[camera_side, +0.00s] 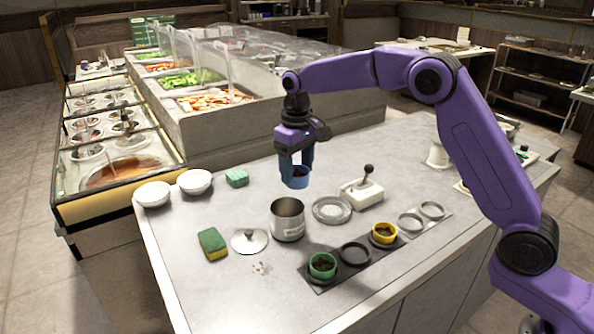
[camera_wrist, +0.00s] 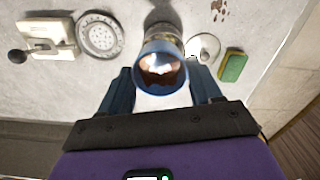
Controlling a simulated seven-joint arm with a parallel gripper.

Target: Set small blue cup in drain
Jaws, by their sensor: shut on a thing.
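The small blue cup (camera_side: 296,179) is held in the air by my gripper (camera_side: 297,168), upright or nearly so. In the wrist view the cup (camera_wrist: 161,68) sits between the two fingers of my gripper (camera_wrist: 162,86), which is shut on it. Brown and pale patches show inside the cup. The drain, a round grey perforated disc (camera_side: 331,210), lies on the counter right of the steel pot. It also shows in the wrist view (camera_wrist: 100,36), up and left of the cup. Nothing is on it. The cup is apart from the drain.
The open steel pot (camera_side: 288,222) stands near the drain. A lever device (camera_side: 362,194) is to its right. A dark tray (camera_side: 322,284) holds green (camera_side: 322,265) and yellow (camera_side: 384,233) cups. A lid (camera_side: 249,241), sponges (camera_side: 212,243) and white bowls (camera_side: 153,194) lie left.

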